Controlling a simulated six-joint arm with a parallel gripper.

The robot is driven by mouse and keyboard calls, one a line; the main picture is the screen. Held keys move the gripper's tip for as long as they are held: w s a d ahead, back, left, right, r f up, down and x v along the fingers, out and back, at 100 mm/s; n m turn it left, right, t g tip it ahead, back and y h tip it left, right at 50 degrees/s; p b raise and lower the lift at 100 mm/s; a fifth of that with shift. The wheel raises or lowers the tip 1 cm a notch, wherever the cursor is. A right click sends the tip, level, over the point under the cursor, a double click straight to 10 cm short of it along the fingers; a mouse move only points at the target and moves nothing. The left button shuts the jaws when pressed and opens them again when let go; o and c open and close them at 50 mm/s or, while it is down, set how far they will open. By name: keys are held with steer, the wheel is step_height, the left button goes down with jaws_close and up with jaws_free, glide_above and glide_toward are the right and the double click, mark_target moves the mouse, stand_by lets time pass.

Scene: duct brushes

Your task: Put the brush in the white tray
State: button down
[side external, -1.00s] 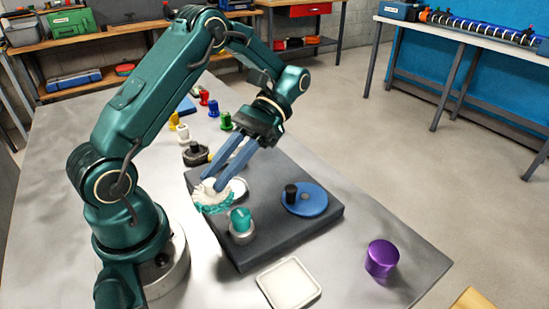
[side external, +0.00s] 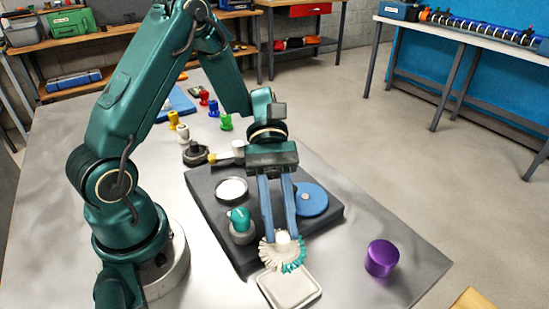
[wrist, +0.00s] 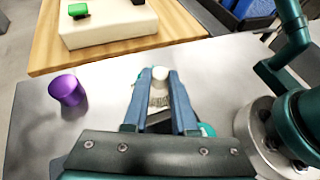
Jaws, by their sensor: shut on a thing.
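The brush (side external: 283,256) is round, with white and teal bristles and a white hub. My gripper (side external: 280,236) is shut on its hub, fingers pointing down. In the side view the brush overlaps the back edge of the square white tray (side external: 292,292); its exact height above the tray is hard to tell. In the wrist view the white hub (wrist: 160,74) shows between my fingertips (wrist: 159,83), and the bristles are mostly hidden. I cannot make out the tray there.
A dark slab (side external: 215,215) lies behind the tray, bearing a teal knob (side external: 240,217), a white disc (side external: 232,189) and a blue disc (side external: 312,199). A purple cylinder (side external: 382,259) stands to the right. Several coloured pegs stand farther back. The metal table between tray and cylinder is clear.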

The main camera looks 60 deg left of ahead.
mark_target(287, 235)
steer(key=d+f, duration=0.1)
steer(key=d, duration=0.1)
steer(key=shift+s+d+f, duration=0.15)
steer(key=shift+d+f, duration=0.15)
steer(key=shift+f, duration=2)
steer(key=c, duration=0.7)
jaws_free()
steer(key=shift+a, duration=0.1)
